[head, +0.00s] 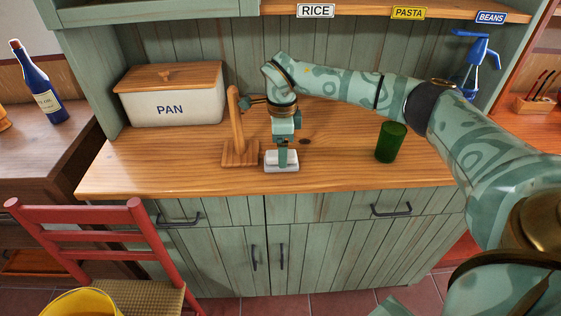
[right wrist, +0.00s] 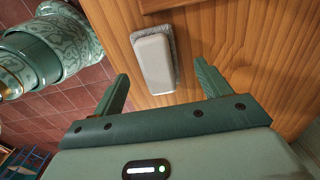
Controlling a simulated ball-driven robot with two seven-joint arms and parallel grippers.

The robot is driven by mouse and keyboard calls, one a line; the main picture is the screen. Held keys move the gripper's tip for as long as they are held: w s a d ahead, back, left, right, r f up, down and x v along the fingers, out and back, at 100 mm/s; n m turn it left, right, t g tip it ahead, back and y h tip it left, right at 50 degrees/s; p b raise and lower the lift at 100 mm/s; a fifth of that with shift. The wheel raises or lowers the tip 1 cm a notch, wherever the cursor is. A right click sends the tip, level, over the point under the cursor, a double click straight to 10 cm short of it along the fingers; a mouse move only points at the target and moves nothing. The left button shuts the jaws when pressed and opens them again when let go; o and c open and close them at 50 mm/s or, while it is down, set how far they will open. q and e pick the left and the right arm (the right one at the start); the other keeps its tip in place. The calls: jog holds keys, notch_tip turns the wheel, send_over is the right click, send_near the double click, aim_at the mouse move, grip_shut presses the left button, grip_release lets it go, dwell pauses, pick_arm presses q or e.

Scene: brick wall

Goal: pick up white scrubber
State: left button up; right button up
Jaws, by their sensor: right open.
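The white scrubber (head: 281,167) lies on the wooden counter near its front edge, and it has a pale top over a grey underside. It also shows in the right wrist view (right wrist: 153,60), lying lengthwise ahead of the fingers. My right gripper (head: 284,154) points down over the scrubber and hides part of it in the head view. Its two fingers are spread apart and empty, with the scrubber in line with the gap between them. I cannot tell the exact height of the fingertips above it. My left gripper is not in view.
A wooden stand (head: 238,140) is close on the left of my right gripper. A green cup (head: 390,142) stands to the right, under my arm. A PAN box (head: 172,98) is at the back left. The counter (head: 340,176) is clear at the front right.

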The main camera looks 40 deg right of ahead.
notch_tip(320, 180, down, 4)
jog(key=shift+a+r+b, duration=0.1)
jog(key=shift+r+b, duration=0.05)
jog(key=shift+b, duration=0.3)
jog(key=shift+r, duration=0.1)
jog(key=shift+c, duration=0.3)
jog(key=c, duration=1)
jog(key=shift+r, duration=0.1)
jog(key=shift+r, duration=0.35)
notch_tip(320, 180, up, 2)
jog(key=shift+r+p, duration=0.2)
jog(key=shift+p, duration=0.6)
jog(key=s+a+r+p, duration=0.1)
jog(key=s+a+r, duration=0.1)
jog(key=a+r, duration=0.1)
jog(key=s+a+r+p, duration=0.1)
jog(key=s+a+r, duration=0.2)
jog(key=a, duration=0.1)
jog(key=s+a+r+p, duration=0.2)
jog(key=s+a+r, duration=0.1)
jog(key=a, duration=0.1)
jog(key=shift+a+r, duration=0.3)
jog(key=shift+r, duration=0.1)
